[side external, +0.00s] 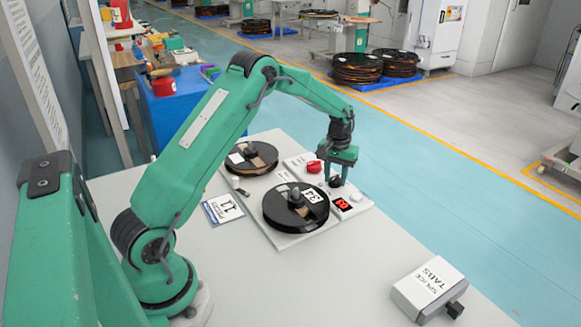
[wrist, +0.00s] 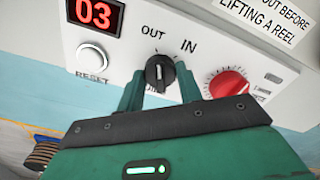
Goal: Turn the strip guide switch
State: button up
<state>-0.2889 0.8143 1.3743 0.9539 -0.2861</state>
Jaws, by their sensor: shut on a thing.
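The strip guide switch (wrist: 160,72) is a black rotary knob on the white panel in the wrist view, below the printed words OUT and IN. A pale line on its face points up, nearer OUT than IN. My gripper (wrist: 160,84) has one green finger on each side of the knob and is shut on it. In the side external view my gripper (side external: 335,181) reaches down to the panel behind the front reel, and the switch is hard to make out there between the fingers.
A red knob (wrist: 229,85) sits close right of the switch in the wrist view. A red display (wrist: 97,13) reading 03 and a white RESET button (wrist: 90,53) are left. In the side view, reels (side external: 297,205) (side external: 251,157) stand beside the panel; a splice tabs box (side external: 428,288) is front right.

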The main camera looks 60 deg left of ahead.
aim_at(336, 177)
jog(key=m, duration=0.5)
jog(key=shift+r+m, duration=0.1)
jog(key=shift+m, duration=0.2)
jog(key=m, duration=0.5)
jog(key=shift+w+m, duration=0.1)
jog(key=shift+m, duration=0.2)
jog(key=o, duration=1)
notch_tip(336, 177, up, 7)
jog(key=shift+r, duration=0.4)
